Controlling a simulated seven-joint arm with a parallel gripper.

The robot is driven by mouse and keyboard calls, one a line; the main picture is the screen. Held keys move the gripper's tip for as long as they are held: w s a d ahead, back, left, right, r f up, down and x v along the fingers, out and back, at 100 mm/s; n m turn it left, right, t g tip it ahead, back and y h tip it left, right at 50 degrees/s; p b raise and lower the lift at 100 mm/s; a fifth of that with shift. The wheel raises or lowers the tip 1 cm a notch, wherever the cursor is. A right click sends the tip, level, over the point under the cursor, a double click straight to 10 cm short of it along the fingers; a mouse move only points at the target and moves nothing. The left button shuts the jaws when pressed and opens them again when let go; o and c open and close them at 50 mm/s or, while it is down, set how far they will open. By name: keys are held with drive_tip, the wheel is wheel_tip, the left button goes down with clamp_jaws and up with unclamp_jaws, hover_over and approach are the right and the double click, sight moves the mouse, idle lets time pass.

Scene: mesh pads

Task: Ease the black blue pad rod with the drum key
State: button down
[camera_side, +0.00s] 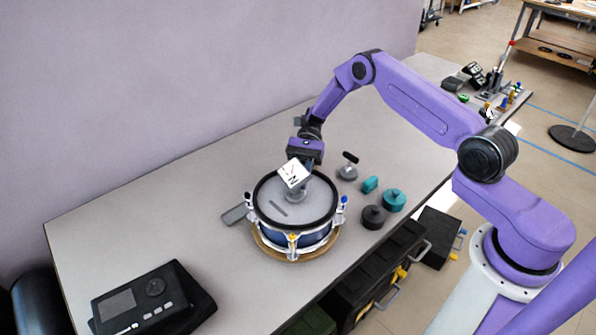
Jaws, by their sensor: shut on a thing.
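The drum-like pad (262,207) has a grey top, black rim and blue shell, and sits on a round wooden base. Rods with coloured tops stand round its rim: a blue-topped one (343,201) at right, a yellow-topped one (293,239) at front, a dark bluish one (249,199) at left. My gripper (303,160) is shut on a white-faced block (294,173) with dark marks, above a grey round foot over the pad's far part. Whether the foot touches the pad is unclear. A black T-handled piece, seemingly the drum key (350,157), stands in a grey holder right of the pad.
Teal (393,200) and dark (373,217) round pieces and a small teal piece (370,184) lie right of the pad. A flat grey piece (235,215) is at its left. A black device (150,300) is front left. The table's back left is clear.

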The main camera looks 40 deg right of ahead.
drive_tip(key=shift+f, duration=0.35)
idle(0.5)
drive_tip(key=c, duration=0.8)
unclamp_jaws()
drive_tip(key=shift+v, duration=6.05)
